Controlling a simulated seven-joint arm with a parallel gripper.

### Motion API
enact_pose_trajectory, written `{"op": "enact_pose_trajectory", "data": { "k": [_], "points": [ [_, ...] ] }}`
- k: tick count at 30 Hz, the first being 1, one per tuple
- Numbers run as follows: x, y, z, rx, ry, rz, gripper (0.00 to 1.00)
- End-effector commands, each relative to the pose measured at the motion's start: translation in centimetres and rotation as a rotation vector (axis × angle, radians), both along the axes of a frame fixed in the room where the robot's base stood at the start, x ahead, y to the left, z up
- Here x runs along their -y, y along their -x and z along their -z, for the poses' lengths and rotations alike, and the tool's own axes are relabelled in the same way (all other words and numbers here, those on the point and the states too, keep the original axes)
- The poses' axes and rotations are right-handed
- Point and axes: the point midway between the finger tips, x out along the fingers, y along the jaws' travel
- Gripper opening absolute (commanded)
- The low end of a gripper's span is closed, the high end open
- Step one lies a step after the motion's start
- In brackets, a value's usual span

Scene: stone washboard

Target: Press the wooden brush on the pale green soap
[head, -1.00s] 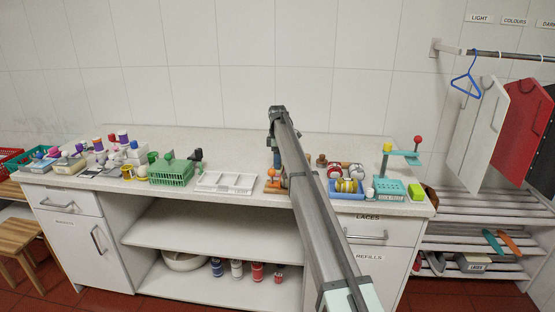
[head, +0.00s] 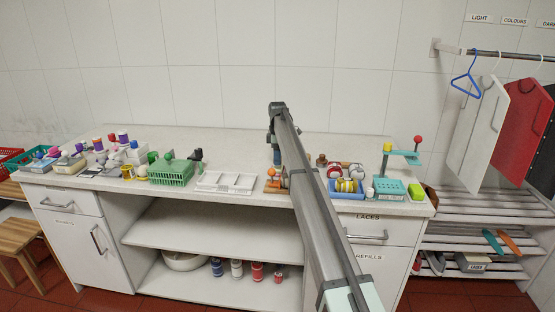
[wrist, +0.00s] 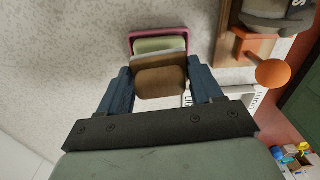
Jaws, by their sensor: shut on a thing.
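In the wrist view, my gripper (wrist: 160,74) is shut on the wooden brush (wrist: 161,84), a brown block between its two blue fingers. A pale strip, perhaps bristles, shows along the brush's far edge. The pale green soap (wrist: 160,45) lies in a pink-rimmed dish (wrist: 187,40) just beyond the brush. The brush overlaps the dish's near side in the picture; I cannot tell whether it touches the soap. In the head view, my gripper (head: 276,152) is over the back of the counter, and my arm hides the brush and soap.
An orange-knobbed thing (wrist: 272,73) on a wooden base stands right of the dish in the wrist view. In the head view, a white tray (head: 228,191) and a green basket (head: 171,181) lie left of my arm, and a blue tray (head: 347,195) right. The counter's back is clear.

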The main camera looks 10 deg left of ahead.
Motion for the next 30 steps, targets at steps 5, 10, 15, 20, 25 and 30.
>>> {"op": "enact_pose_trajectory", "data": {
  "k": [5,10,15,20,25,30],
  "points": [
    [0.0,0.0,-1.2,0.001,0.000,0.000,0.41],
    [0.0,0.0,-2.4,0.001,0.000,0.000,0.41],
    [0.0,0.0,-3.4,0.001,0.000,0.000,0.41],
    [0.0,-0.1,-4.5,0.001,0.000,0.000,0.41],
    [0.0,0.0,-5.4,0.001,0.000,0.000,0.41],
    [0.0,0.0,-5.5,0.001,0.000,0.000,0.41]
  ]
}}
